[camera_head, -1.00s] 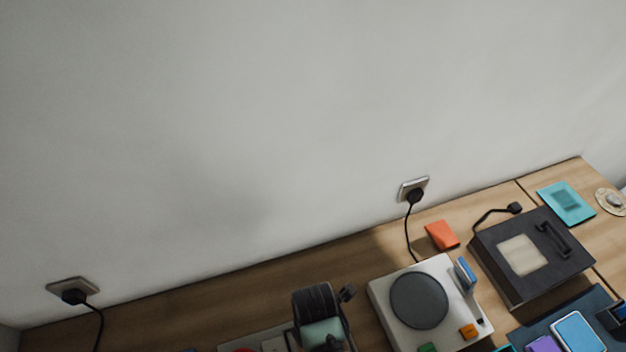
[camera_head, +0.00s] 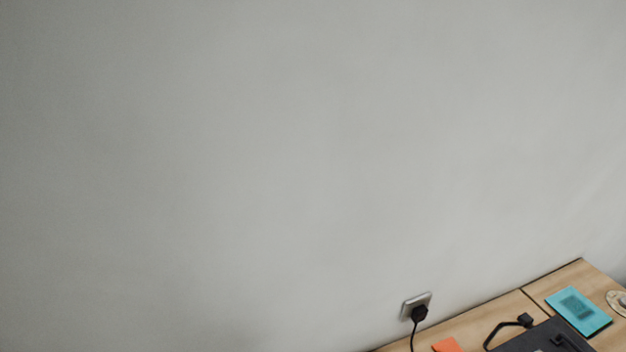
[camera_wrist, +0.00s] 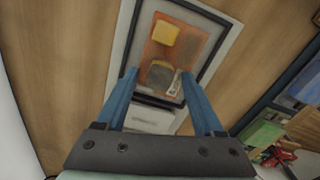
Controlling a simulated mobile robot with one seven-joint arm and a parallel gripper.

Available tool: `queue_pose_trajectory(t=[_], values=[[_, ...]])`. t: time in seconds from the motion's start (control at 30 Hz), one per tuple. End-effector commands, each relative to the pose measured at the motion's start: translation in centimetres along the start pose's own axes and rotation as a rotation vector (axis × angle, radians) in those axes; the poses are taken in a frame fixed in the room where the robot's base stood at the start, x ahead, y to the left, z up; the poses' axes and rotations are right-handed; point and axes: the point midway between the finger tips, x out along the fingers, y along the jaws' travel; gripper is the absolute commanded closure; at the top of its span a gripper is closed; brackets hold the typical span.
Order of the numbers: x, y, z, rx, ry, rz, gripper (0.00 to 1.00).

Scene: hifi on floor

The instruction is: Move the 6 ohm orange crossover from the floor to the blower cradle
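In the wrist view an orange board (camera_wrist: 190,42) carries a yellow block and a dark grey part, with a small pale label near its lower right. It appears to be the crossover, but no ohm marking is readable. It lies inside a dark rectangular frame (camera_wrist: 225,55) with a pale border. My gripper (camera_wrist: 158,76) has two blue fingers spread apart, pointing toward the board's near end. The right finger overlaps the board's edge in the picture; contact cannot be told. My gripper does not show in the head view. I cannot identify the blower cradle.
The head view is mostly bare wall with a socket and plug (camera_head: 418,308). At lower right are a cut-off orange piece (camera_head: 447,346), a dark box (camera_head: 545,338) and a teal piece (camera_head: 579,311) on wood. The wrist view shows a shelf-like edge with a green item (camera_wrist: 262,135) at right.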

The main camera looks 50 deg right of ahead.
Motion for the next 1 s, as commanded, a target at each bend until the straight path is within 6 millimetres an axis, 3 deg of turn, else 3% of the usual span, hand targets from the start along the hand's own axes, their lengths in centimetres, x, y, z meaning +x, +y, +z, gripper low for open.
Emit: queue_pose_trajectory(t=[0.37, 1.0], values=[[-0.8, 0.1, 0.0, 0.0, -0.001, 0.002, 0.31], [-11.4, 0.1, 0.0, 0.0, -0.001, 0.003, 0.31]])
